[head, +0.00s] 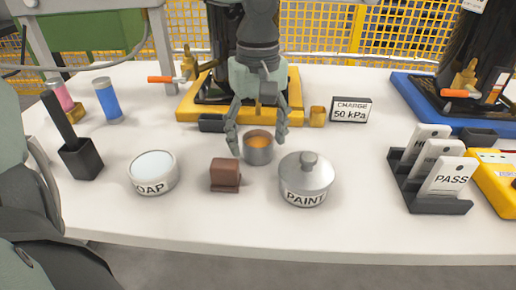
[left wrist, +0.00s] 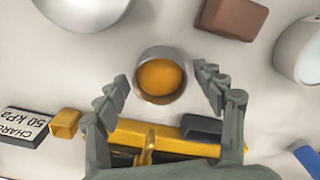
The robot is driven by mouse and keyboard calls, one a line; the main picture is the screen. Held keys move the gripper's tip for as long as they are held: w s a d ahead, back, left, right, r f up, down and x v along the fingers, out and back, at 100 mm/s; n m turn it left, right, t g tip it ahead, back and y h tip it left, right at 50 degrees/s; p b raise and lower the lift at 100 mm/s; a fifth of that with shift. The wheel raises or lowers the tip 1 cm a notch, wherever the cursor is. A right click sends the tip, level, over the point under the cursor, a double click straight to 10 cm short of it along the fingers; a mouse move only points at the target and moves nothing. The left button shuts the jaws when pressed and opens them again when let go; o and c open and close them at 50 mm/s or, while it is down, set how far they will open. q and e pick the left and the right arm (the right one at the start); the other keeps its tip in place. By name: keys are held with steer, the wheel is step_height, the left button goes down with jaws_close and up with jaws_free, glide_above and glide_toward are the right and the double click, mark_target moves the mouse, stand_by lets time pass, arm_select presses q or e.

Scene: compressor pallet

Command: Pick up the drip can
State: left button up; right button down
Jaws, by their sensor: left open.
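The drip can appears to be the small open metal can with orange contents (head: 259,156), upright on the white table. It also shows in the left wrist view (left wrist: 160,98). My left gripper (head: 257,137) is open, pointing down, with one finger on each side of the can. In the left wrist view the fingertips (left wrist: 162,84) flank the can with gaps on both sides, and nothing is held. My right gripper is not in view.
A brown block (head: 225,175) stands close left of the can, and a lidded PAINT pot (head: 307,180) close right. A SOAP tub (head: 153,172) is farther left. Behind is a yellow tray (head: 187,114) with a compressor. The front table strip is clear.

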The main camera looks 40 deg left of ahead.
arm_select(q)
steer(key=shift+f, duration=0.45)
steer(key=c, duration=1.3)
steer(key=shift+r, duration=0.1)
steer(key=shift+c, duration=0.2)
